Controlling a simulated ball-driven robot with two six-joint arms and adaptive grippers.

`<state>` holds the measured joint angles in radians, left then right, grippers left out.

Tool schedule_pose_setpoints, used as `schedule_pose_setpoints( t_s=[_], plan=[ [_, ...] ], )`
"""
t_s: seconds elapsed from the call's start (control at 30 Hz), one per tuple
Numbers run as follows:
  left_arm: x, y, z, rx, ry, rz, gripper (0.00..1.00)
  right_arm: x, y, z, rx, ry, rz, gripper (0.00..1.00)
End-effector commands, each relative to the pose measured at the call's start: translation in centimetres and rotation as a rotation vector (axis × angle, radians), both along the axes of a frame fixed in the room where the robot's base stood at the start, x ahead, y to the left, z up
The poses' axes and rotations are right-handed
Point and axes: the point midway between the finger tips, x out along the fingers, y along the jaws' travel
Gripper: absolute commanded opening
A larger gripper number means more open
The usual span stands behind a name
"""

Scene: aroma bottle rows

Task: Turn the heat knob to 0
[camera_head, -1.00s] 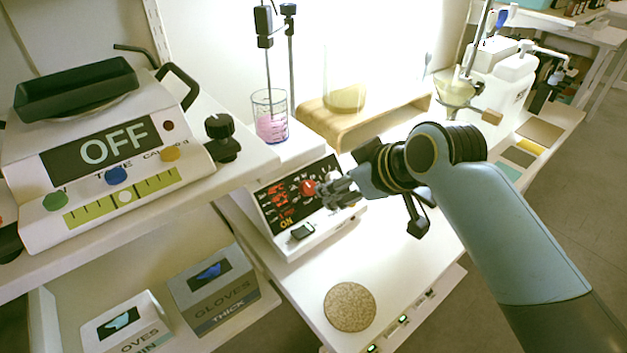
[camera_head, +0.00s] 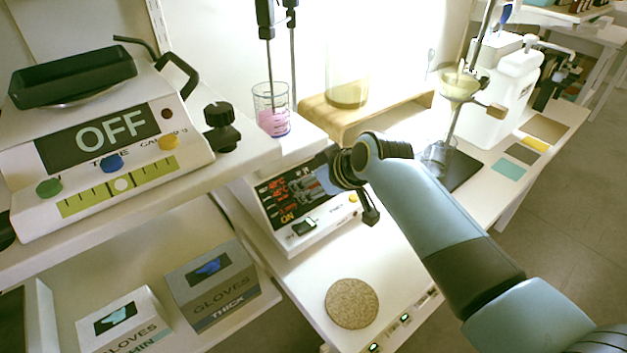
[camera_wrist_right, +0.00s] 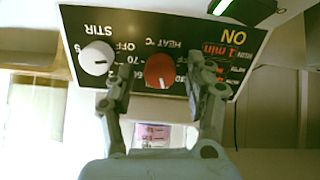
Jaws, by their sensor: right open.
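The heat knob (camera_wrist_right: 160,70) is red and round with a white pointer mark. It sits on the black panel of the white hotplate stirrer (camera_head: 297,240), beside a white stir knob (camera_wrist_right: 97,58). My right gripper (camera_wrist_right: 154,92) is open, with one finger on each side of the red knob; I cannot tell whether the fingers touch it. In the head view my right gripper (camera_head: 318,182) is at the panel and hides the red knob. The panel shows red digits and a yellow "ON". My left gripper is not in view.
A beaker with pink liquid (camera_head: 272,112) stands on the stirrer. A scale reading OFF (camera_head: 110,140) is on the shelf at left. A wooden stand (camera_head: 365,112) is behind my right arm. A round cork mat (camera_head: 351,303) lies on the table in front.

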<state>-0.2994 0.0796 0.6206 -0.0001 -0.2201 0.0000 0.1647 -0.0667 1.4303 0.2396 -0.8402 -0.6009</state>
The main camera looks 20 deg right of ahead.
Motion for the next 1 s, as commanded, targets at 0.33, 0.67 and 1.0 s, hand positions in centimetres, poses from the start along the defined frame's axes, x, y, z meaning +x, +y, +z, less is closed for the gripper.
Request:
schedule_pose_setpoints(
  t_s=[0.33,0.67,1.0],
  plan=[
    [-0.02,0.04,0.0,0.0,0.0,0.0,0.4,-0.05,0.0,-0.01,0.0,0.001,-0.001,0.16],
    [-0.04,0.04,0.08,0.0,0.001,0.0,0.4,-0.07,0.0,0.0,-0.008,-0.002,0.008,0.0],
    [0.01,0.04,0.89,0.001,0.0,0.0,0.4,-0.08,0.08,0.09,-0.12,-0.042,0.107,0.0]
  ],
)
